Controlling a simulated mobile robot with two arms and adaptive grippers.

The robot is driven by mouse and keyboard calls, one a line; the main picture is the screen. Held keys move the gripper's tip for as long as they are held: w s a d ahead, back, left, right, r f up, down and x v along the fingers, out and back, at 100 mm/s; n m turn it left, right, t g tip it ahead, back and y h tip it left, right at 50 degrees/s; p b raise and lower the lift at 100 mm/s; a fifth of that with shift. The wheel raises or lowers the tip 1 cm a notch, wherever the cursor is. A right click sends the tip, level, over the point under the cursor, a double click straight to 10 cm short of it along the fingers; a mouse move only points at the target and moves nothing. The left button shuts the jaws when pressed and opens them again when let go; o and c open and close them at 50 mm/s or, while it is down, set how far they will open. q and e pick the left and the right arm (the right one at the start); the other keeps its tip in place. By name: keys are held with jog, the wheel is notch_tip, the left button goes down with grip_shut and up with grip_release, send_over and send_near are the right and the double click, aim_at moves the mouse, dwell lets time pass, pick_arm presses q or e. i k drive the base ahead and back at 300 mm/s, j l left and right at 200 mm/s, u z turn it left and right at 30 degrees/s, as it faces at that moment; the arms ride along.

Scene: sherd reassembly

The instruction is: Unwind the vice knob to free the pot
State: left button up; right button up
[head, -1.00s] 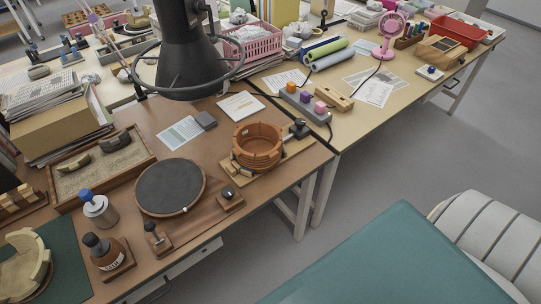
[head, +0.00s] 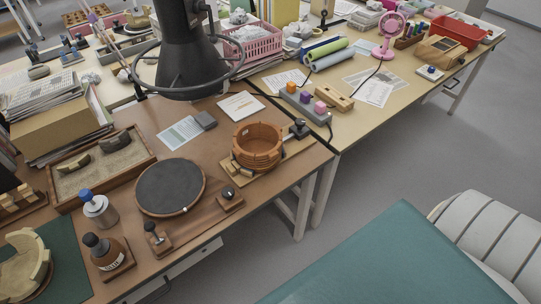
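The orange-brown pot (head: 257,146) sits upright on a wooden vice board (head: 282,158) near the right end of the brown bench. Small wooden jaw blocks touch or nearly touch its lower left side. A dark vice knob (head: 299,128) stands at the right end of the board, just right of the pot. Whether the jaws press on the pot cannot be told at this size. Neither of my grippers shows in the head view.
A dark round turntable (head: 171,187) lies left of the pot, with a small knobbed block (head: 230,198) between them at the front. A large black lamp hood (head: 185,65) hangs above the bench behind. A teal surface (head: 400,260) fills the lower right. Bare floor lies right of the bench.

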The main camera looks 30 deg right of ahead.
aim_at(300, 123)
jog(key=z, duration=1.3)
jog(key=j+u, duration=0.2)
jog(key=l, duration=0.1)
